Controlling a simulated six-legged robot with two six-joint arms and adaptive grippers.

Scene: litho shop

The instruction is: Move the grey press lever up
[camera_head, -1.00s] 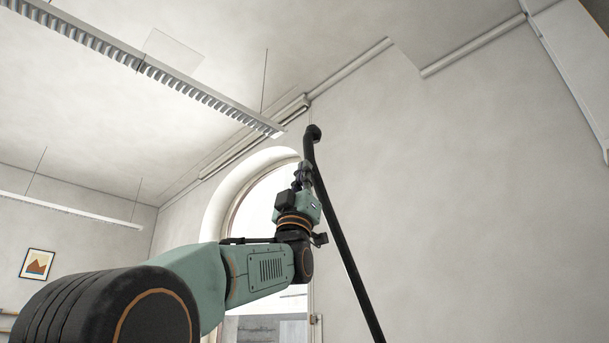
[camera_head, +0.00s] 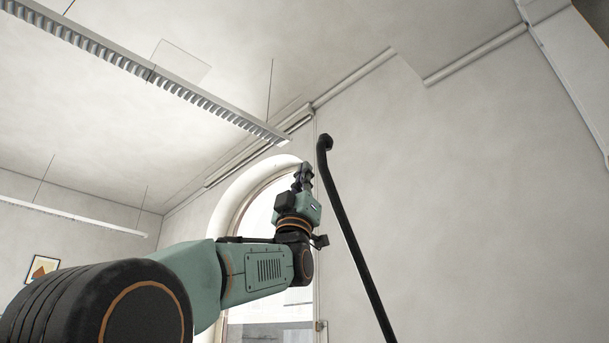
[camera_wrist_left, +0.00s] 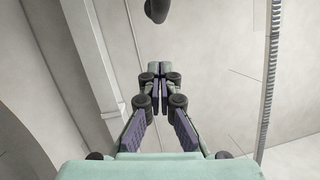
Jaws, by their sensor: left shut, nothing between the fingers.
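The press lever is a long, dark, almost black bar (camera_head: 350,235) with a bent top and a knob (camera_head: 325,142), leaning up to the left in the head view. Its lower end is out of frame. My left gripper (camera_head: 304,168) is just left of the lever's upper part, below the knob, with a narrow gap between them in the picture. In the left wrist view the gripper (camera_wrist_left: 158,70) is shut and empty, and a dark rounded end (camera_wrist_left: 157,9), probably the lever's knob, shows beyond the fingertips at the top edge. My right gripper is out of view.
A pale wall (camera_head: 480,190) with an arched window (camera_head: 262,205) stands behind. A long ceiling lamp (camera_head: 150,72) hangs at upper left. The space right of the lever looks clear. A white casing (camera_head: 575,70) is at the upper right edge.

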